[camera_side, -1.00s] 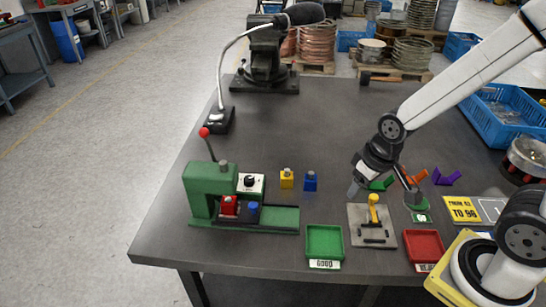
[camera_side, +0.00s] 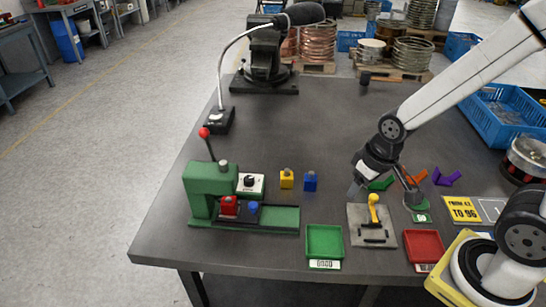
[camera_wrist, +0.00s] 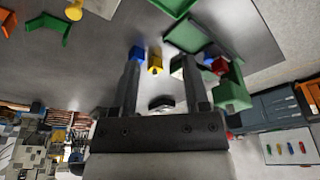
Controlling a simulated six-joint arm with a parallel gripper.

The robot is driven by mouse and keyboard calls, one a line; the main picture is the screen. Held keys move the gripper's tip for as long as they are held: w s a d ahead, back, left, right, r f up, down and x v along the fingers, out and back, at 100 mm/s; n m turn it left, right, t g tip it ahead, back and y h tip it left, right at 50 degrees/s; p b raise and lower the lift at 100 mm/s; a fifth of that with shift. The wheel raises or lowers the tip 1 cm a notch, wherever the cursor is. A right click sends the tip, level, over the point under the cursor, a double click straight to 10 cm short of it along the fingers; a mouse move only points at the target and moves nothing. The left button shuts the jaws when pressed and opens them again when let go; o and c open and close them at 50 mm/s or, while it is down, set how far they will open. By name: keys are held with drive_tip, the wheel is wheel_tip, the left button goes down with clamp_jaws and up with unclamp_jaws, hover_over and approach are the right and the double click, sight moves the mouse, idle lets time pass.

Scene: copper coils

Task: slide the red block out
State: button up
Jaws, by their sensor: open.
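The red block (camera_side: 229,206) sits on the green press-like fixture (camera_side: 270,219), to the left of a blue block (camera_side: 252,208) on the same base. A red-knobbed lever (camera_side: 205,134) rises from the fixture. My gripper (camera_side: 382,188) is open and empty, well to the right of the fixture, above the table near a grey plate with a yellow-knobbed handle (camera_side: 373,210). In the wrist view my fingers (camera_wrist: 165,75) are spread apart. The red block (camera_wrist: 219,65) shows small there, beyond the right finger, partly hidden.
A yellow block (camera_side: 287,178) and another blue block (camera_side: 310,181) stand behind the fixture. A green tray (camera_side: 324,242) and a red tray (camera_side: 424,246) lie at the front edge. The table's middle back is clear.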

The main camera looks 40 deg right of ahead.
drive_tip(key=shift+o, duration=0.2)
drive_tip(key=shift+o, duration=0.9)
drive_tip(key=n+g+y, duration=0.3)
drive_tip(key=n+y, duration=0.2)
drive_tip(key=n, duration=1.3)
approach(254, 204)
drive_tip(key=a, duration=0.1)
drive_tip(key=shift+s+f, duration=0.1)
drive_tip(key=shift+f, duration=0.4)
drive_tip(key=shift+h, duration=0.3)
drive_tip(key=shift+x, duration=3.85)
